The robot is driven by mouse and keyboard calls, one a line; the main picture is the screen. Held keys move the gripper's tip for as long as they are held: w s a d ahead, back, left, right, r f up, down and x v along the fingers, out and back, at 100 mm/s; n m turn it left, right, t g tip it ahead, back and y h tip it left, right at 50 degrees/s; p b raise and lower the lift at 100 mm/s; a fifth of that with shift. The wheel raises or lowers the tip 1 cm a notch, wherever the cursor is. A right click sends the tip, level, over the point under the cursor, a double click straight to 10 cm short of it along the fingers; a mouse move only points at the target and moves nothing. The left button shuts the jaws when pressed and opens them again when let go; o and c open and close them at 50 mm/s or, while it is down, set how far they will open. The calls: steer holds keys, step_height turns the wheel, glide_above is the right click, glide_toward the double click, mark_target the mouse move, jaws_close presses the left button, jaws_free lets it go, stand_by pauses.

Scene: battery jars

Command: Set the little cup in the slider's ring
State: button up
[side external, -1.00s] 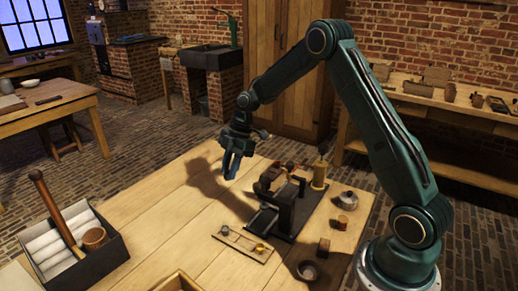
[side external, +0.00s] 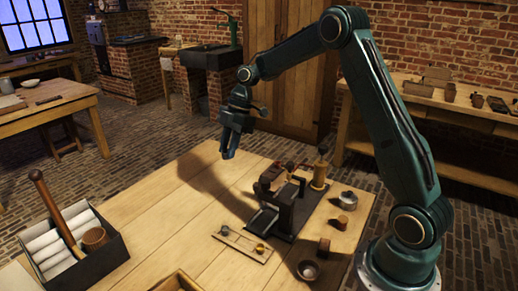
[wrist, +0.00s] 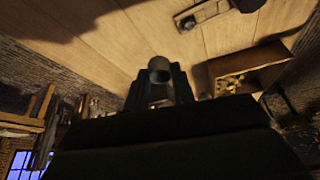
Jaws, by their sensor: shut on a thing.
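My gripper (side external: 227,153) is raised well above the wooden table, left of the dark apparatus in the side view. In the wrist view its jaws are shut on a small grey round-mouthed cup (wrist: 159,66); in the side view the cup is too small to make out. A flat wooden rail piece (side external: 240,243) lies on the table, with a small brass part (side external: 260,247) at its right end. I cannot tell for certain which part is the slider's ring.
A dark apparatus (side external: 284,207) on a black base stands mid-table. A black box (side external: 112,270) with white rolls is at left. The table's back left is clear.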

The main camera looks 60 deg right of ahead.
steer(key=s+d+f, duration=0.8)
steer(key=s+f, duration=0.2)
steer(key=s, duration=0.2)
steer(key=shift+s+d+f, duration=0.2)
steer(key=shift+s+d, duration=0.1)
steer(key=shift+f, duration=0.1)
steer(key=shift+f, duration=2.8)
steer(key=shift+f, duration=0.5)
steer(key=o, duration=0.7)
steer(key=shift+c, duration=0.2)
